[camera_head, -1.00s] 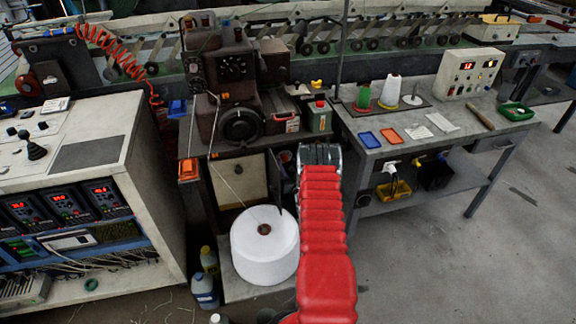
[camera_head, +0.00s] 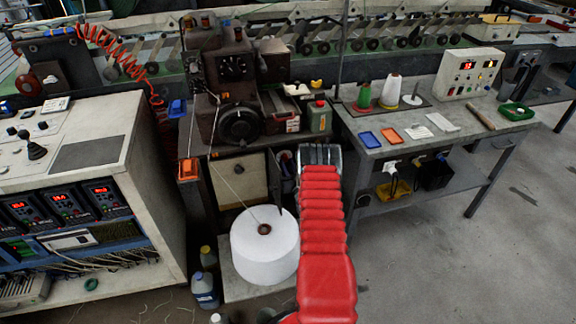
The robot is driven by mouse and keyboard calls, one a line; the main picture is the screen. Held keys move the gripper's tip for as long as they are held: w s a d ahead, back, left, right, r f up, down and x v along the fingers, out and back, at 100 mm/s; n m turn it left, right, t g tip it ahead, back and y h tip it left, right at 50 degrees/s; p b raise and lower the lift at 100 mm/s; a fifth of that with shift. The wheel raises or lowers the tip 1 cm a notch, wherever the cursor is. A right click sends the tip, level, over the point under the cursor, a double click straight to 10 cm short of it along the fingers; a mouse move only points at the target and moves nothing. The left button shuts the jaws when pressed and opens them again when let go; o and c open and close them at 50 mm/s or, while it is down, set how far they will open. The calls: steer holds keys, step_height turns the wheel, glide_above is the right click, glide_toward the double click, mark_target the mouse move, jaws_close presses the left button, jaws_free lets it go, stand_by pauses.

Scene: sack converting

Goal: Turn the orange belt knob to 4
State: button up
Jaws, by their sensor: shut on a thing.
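My gripper (camera_head: 320,154) is at the far end of my red-sleeved arm, seen from behind, in the middle of the view. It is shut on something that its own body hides. No orange belt knob shows clearly anywhere else, and its setting cannot be read. Behind the gripper are the dark machine's bench and the left end of the grey worktable (camera_head: 455,137).
A dark sewing machine (camera_head: 238,72) stands behind, left of my gripper. A white roll (camera_head: 262,262) sits low at left of my arm. A cream control box (camera_head: 451,83) with red displays stands on the worktable. The floor at right is clear.

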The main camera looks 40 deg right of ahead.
steer(key=shift+n, duration=1.7)
steer(key=o, duration=1.1)
steer(key=shift+c, duration=0.2)
steer(key=shift+s, duration=0.1)
steer(key=v, duration=1.3)
steer(key=shift+s+a, duration=0.3)
